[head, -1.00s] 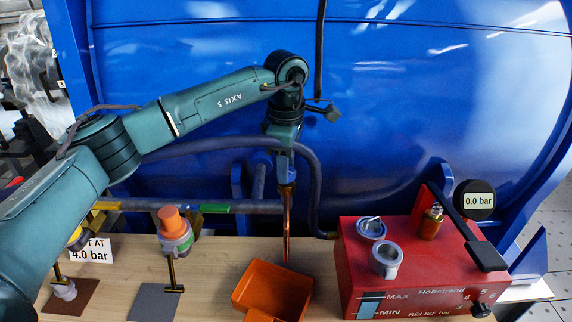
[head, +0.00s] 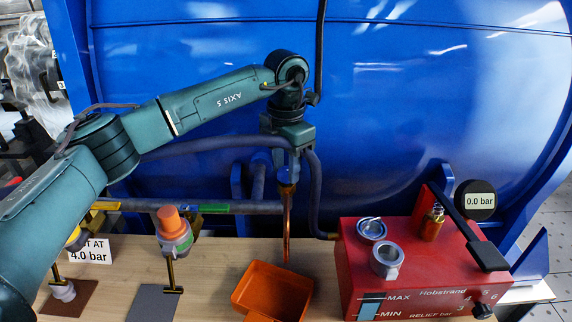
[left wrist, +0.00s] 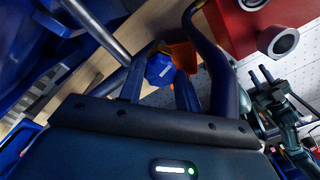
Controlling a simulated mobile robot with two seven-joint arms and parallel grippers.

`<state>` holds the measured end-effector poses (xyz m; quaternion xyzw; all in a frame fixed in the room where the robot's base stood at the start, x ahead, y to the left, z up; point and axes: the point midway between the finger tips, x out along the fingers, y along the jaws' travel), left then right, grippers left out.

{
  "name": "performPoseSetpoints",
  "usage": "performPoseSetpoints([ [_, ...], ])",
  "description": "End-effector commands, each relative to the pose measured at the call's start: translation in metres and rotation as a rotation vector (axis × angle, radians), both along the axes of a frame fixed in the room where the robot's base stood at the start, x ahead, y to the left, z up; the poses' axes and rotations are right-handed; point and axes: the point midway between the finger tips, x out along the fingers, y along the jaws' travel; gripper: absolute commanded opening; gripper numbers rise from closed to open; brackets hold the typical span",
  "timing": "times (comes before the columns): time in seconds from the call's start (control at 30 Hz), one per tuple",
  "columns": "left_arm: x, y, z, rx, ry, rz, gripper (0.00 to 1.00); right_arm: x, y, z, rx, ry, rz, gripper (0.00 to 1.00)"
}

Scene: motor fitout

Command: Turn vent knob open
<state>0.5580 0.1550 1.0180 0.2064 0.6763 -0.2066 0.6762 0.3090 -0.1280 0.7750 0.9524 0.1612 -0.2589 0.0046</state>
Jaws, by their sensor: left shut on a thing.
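The blue vent knob (head: 287,175) sits at the top of a thin copper-coloured drain pipe (head: 286,225) in front of the blue tank. My left gripper (head: 288,162) comes down on the knob from above and is shut on it. In the left wrist view the knob (left wrist: 160,70) shows as a blue faceted piece between the two fingers (left wrist: 160,84). My right gripper (left wrist: 262,78) shows only at the right of the left wrist view, away from the knob, with its fingers apart and nothing seen between them.
An orange tray (head: 272,291) stands below the pipe. A red test pump (head: 430,270) with a black lever and a 0.0 bar gauge (head: 480,200) is at the right. Dark hoses curve close around the knob. An orange-capped valve (head: 172,232) stands at the left.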

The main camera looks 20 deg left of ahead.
Motion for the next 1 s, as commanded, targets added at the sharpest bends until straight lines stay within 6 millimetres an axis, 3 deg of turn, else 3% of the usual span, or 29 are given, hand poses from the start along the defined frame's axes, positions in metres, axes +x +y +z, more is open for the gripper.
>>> performPoseSetpoints([
  [0.4,0.0003,0.0002,0.0014,0.001,-0.002,0.231,0.11,-0.0002,0.0000,-0.0005,0.001,-0.001,0.002,0.24],
  [1.0,0.0002,0.0001,0.0015,0.000,-0.001,0.276,0.11,-0.0001,0.0003,-0.0002,0.002,0.000,0.001,0.24],
])
